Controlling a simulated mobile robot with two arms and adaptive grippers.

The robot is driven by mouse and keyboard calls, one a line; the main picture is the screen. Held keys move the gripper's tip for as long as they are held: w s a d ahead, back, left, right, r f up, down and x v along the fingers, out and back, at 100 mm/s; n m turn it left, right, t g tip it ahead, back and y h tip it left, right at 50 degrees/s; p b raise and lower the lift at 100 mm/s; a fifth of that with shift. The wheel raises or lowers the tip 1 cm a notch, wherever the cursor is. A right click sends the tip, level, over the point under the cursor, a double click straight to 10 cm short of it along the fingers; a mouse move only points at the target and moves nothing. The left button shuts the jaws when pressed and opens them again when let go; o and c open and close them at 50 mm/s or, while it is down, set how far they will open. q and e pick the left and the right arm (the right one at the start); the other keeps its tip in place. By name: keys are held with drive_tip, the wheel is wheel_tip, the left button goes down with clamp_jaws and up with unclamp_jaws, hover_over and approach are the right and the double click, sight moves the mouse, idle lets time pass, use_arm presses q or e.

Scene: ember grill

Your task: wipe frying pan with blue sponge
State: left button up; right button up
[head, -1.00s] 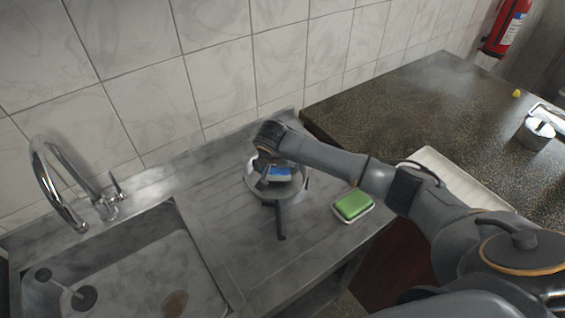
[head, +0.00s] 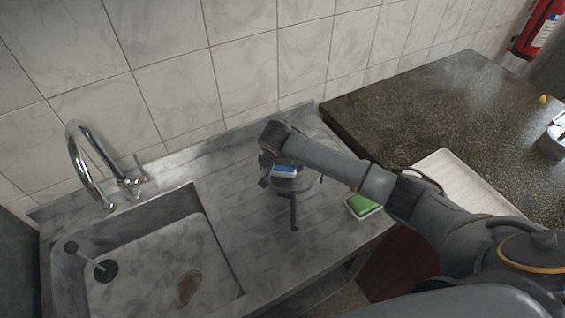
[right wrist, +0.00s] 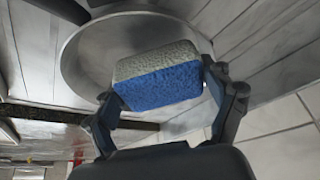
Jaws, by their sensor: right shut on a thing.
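The frying pan (head: 310,187) lies on the grooved drainboard right of the sink, its dark handle (head: 294,214) pointing toward me. The blue sponge (head: 285,171) has a blue side and a pale grey side. My right gripper (head: 272,177) is shut on it over the pan's left part. In the right wrist view the sponge (right wrist: 158,80) sits between both fingers (right wrist: 157,84), with the round pan (right wrist: 88,62) behind it. I cannot tell whether the sponge touches the pan. My arm hides part of the pan. My left gripper is not in view.
A green sponge (head: 361,203) in a white dish lies right of the pan, close to my right arm. The sink (head: 218,232) and tap (head: 80,165) are at the left. A white tray (head: 462,180) lies on the dark counter (head: 420,110). The tiled wall is behind.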

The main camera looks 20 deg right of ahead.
drive_tip(key=shift+w+d+r+p, duration=0.15)
drive_tip(key=shift+d+p, duration=0.3)
drive_tip(key=shift+d, duration=0.5)
drive_tip(key=shift+w+d+p, duration=0.2)
drive_tip(key=shift+d+p, duration=0.2)
drive_tip(key=shift+d, duration=1.05)
drive_tip(key=shift+w+d+p, duration=0.15)
drive_tip(key=shift+d+p, duration=0.2)
drive_tip(key=shift+d, duration=1.05)
wheel_tip(320, 180, up, 4)
drive_tip(key=p, duration=0.2)
drive_tip(key=shift+f+p, duration=0.2)
drive_tip(key=shift+p, duration=0.15)
drive_tip(key=shift+r, duration=1.25)
